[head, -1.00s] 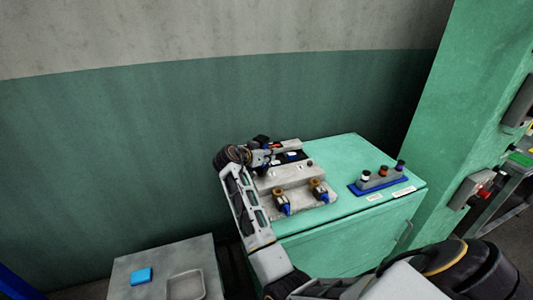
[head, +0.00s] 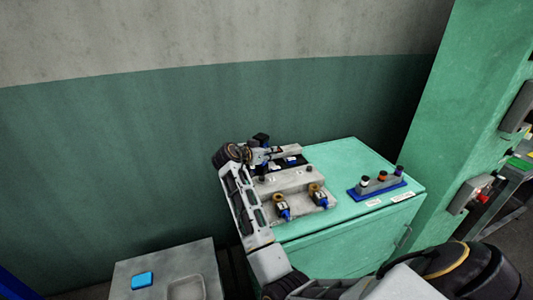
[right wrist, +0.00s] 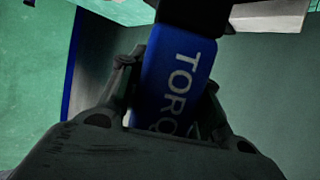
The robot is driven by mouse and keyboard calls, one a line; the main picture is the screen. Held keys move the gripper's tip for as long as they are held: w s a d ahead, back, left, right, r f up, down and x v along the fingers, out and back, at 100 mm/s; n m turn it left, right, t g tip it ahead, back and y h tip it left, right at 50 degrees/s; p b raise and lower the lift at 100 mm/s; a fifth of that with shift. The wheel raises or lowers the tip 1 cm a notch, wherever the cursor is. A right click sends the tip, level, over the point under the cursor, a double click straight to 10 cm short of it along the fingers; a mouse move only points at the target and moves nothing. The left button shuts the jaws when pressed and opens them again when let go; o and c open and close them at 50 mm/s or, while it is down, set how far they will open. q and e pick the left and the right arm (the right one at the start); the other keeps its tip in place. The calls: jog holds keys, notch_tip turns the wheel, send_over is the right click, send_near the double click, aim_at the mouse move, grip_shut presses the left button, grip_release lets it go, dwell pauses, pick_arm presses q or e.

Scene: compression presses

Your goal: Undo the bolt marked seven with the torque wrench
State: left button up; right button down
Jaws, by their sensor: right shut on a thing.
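My right gripper (head: 280,154) is over the back of a grey stepped block (head: 288,182) on the green cabinet. In the right wrist view its fingers are shut on a blue handle lettered "TORQ", the torque wrench (right wrist: 178,75). The wrench's far end is hidden in both views. Dark bolt-like heads stand on the block's upper step, one at the left (head: 262,179) and one at the right (head: 309,167). Their markings are too small to read, so I cannot tell which is seven. My left gripper is not in view.
Two blue-and-brass parts (head: 282,208) (head: 318,196) sit on the block's front. A blue rack (head: 378,188) with three capped pieces stands to the right on the cabinet top. A grey table (head: 135,265) with a blue box (head: 142,280) and a tray (head: 186,290) is lower left.

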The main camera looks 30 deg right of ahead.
jog(key=shift+r+p, duration=0.6)
jog(key=shift+r, duration=0.7)
jog(key=shift+r, duration=0.15)
jog(key=shift+d, duration=0.15)
